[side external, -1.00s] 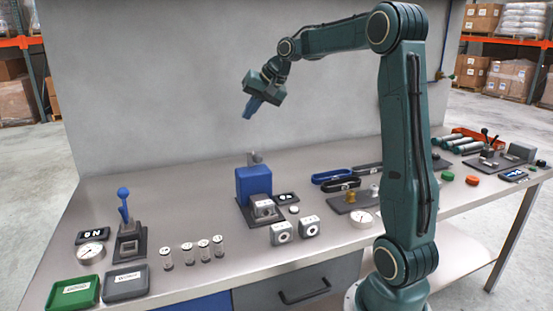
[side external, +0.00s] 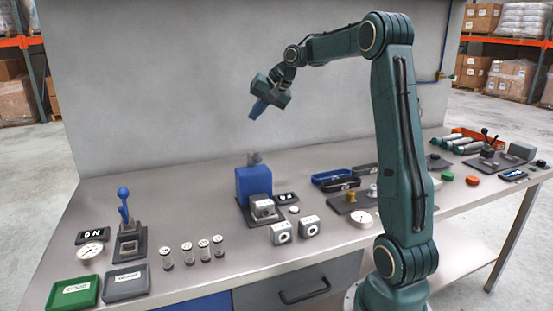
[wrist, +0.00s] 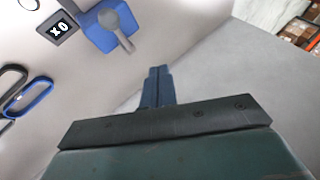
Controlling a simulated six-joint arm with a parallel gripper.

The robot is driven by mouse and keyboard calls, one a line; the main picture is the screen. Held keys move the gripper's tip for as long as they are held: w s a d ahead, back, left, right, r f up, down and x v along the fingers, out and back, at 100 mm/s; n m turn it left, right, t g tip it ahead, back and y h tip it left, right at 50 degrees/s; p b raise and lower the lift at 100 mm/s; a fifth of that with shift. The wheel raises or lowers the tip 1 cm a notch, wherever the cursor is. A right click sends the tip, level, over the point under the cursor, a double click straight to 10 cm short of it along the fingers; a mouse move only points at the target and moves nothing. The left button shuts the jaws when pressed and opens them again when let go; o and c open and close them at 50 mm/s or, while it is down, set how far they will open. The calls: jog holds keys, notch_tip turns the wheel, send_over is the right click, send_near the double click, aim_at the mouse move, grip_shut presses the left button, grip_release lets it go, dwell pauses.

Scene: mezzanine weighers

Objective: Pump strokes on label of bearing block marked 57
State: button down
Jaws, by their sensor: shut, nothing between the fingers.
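My gripper (side external: 253,115) is high above the back of the bench, its blue fingers shut and empty. In the wrist view the fingers (wrist: 157,72) are together. Below it stands a blue machine (side external: 254,184) with a grey lever on top, also in the wrist view (wrist: 98,28). A grey block (side external: 263,207) sits at its front. Two more grey blocks with round bores (side external: 281,232) (side external: 309,226) stand in front of it. I cannot read a 57 on any block. A small display (side external: 287,198) beside the machine reads x0 in the wrist view (wrist: 58,27).
At left are a blue-knobbed lever stand (side external: 128,238), a display (side external: 93,236), a gauge (side external: 89,251), several clear vials (side external: 190,254), a green tray (side external: 73,292) and a grey tray (side external: 125,283). Blue and black loops (side external: 332,176) lie right of the machine. A wall stands behind the bench.

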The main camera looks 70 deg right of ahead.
aim_at(259, 154)
jog(key=shift+s+a+f, duration=0.2)
jog(key=shift+f, duration=1.15)
jog(key=shift+s+a+f, duration=0.15)
jog(key=shift+s+f, duration=0.05)
jog(key=shift+f, duration=1.2)
jog(key=shift+s+a+f, duration=0.2)
jog(key=shift+f, duration=1.15)
jog(key=shift+s+a+f, duration=0.15)
jog(key=shift+f, duration=0.85)
jog(key=shift+s+a+f, duration=0.15)
jog(key=shift+f, duration=0.85)
dwell(1.9)
